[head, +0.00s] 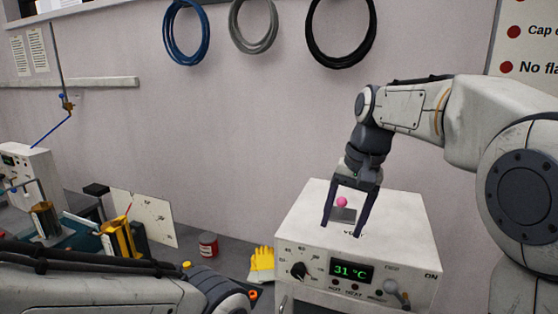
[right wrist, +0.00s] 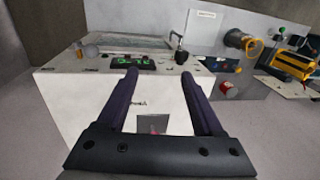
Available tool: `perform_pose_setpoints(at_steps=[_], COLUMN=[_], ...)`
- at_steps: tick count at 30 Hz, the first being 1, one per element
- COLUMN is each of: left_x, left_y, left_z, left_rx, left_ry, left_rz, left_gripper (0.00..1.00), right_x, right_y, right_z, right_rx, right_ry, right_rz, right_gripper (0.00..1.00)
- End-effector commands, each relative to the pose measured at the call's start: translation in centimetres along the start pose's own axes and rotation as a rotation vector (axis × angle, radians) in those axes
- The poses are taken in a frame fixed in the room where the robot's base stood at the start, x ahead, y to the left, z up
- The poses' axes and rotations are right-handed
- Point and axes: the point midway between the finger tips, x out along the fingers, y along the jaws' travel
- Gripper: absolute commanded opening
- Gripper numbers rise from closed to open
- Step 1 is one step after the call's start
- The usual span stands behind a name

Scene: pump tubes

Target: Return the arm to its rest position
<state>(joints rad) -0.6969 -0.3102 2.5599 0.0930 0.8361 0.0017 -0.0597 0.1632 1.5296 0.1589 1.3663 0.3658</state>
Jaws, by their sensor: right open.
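My right arm comes in from the right in the head view. Its right gripper (head: 343,228) points down over the top of a white box (head: 400,220), with its two dark fingers apart. Between the fingers shows a small pink ball (head: 342,202) at a grey square patch (head: 345,215) on the box top. In the right wrist view the fingers (right wrist: 160,75) are spread, with the grey square (right wrist: 152,125) and some pink between them. I cannot tell whether the fingertips touch the box. My left arm (head: 100,290) lies across the lower left; its gripper is not visible.
The box front has a green display (head: 352,271) reading 31 °C and a black knob (head: 299,270). A yellow glove (head: 262,265) and a red can (head: 208,245) are left of it. Coiled tubes (head: 341,45) hang on the wall. Equipment (head: 120,238) stands further left.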

Motion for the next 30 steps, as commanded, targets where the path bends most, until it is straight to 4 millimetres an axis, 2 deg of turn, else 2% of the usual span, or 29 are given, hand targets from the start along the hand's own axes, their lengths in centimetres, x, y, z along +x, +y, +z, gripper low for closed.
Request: perform_pose_setpoints(at_steps=[5, 8, 10, 15, 18, 22, 25, 30], left_x=[0.3, 0.5, 0.7, 1.1, 1.2, 1.3, 1.3, 1.3], left_y=[0.0, 0.0, -0.1, -0.1, -0.1, -0.1, -0.1, -0.1], left_z=[0.0, 0.0, 0.0, 0.1, 0.1, 0.1, 0.1, 0.1], left_rx=[0.000, 0.000, 0.000, 0.000, 0.001, 0.001, 0.001, 0.001], left_ry=[0.000, 0.000, 0.000, 0.000, 0.000, 0.000, 0.000, 0.000], left_rz=[0.000, 0.000, 0.000, 0.000, 0.000, 0.000, 0.000, 0.000], left_gripper=[0.51, 0.51, 0.51, 0.51, 0.51, 0.51, 0.51, 0.51], right_x=[2.7, 4.7, 6.5, 11.3, 13.4, 15.1, 15.6, 15.7], right_y=[-1.7, -2.4, -2.5, -0.7, 1.1, 3.0, 3.7, 3.9], right_z=[4.7, 8.3, 11.7, 20.3, 23.8, 26.4, 27.2, 27.3], right_rx=[-0.155, -0.275, -0.385, -0.680, -0.815, -0.927, -0.961, -0.967], right_ry=[-0.019, -0.031, -0.042, -0.066, -0.076, -0.084, -0.085, -0.087], right_rz=[0.012, 0.020, 0.029, 0.046, 0.053, 0.059, 0.060, 0.061], right_gripper=[0.69, 0.69, 0.69, 0.69, 0.69, 0.69, 0.69, 0.69])
